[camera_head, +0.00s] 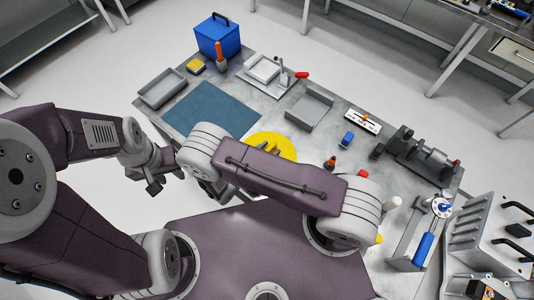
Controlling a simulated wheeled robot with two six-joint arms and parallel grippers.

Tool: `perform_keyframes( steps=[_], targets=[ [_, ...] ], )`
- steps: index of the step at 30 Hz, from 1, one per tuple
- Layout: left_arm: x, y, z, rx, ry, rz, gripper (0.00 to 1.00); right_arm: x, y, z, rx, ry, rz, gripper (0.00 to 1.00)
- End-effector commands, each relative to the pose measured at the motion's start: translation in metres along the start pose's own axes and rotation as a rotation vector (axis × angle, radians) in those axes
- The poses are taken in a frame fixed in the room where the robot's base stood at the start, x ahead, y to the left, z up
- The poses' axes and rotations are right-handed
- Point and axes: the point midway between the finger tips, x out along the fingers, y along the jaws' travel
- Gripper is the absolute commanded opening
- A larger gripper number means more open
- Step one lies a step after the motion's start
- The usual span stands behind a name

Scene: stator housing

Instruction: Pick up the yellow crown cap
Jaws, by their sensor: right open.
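A flat yellow round piece (272,141) lies on the metal table near its middle front. My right arm covers much of it, so I cannot tell its full shape. A small yellow piece (379,239) shows at the front right, partly hidden by my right arm; I cannot tell which of the two is the crown cap. My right gripper (223,190) is open, mostly hidden below its wrist, close to the table's front edge and left of the round piece. My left gripper (160,180) hangs in front of the table's left part, apart from both yellow pieces; its jaw opening is unclear.
A blue-green mat (211,110), grey trays (162,89) (309,108) and a blue box (217,37) occupy the left and back. A toggle clamp fixture (266,72) stands behind. A vise-like machine (421,155) and blue-handled tool (423,249) are at right.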

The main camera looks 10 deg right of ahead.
Motion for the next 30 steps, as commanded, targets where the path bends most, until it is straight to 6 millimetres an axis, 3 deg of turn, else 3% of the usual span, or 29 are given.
perform_keyframes(
  steps=[4,11,15,16,30],
  targets=[
    [-0.008,0.0,-0.001,0.0,0.0,0.0,0.36,0.018,0.0,0.002,0.0,0.0,-0.002,0.42],
    [-0.006,0.0,-0.001,0.0,0.0,0.0,0.36,0.021,0.001,0.0,0.001,0.0,0.001,0.42],
    [-0.006,0.0,-0.001,0.0,0.0,0.0,0.36,0.021,0.001,0.0,0.001,0.0,0.001,0.03],
    [-0.006,0.0,-0.001,0.0,0.0,0.0,0.36,0.021,0.001,0.0,0.001,0.0,0.001,0.0],
    [-0.012,0.0,-0.001,0.0,0.0,0.0,0.36,0.017,0.002,0.007,0.002,-0.001,-0.001,0.0]
  ],
)
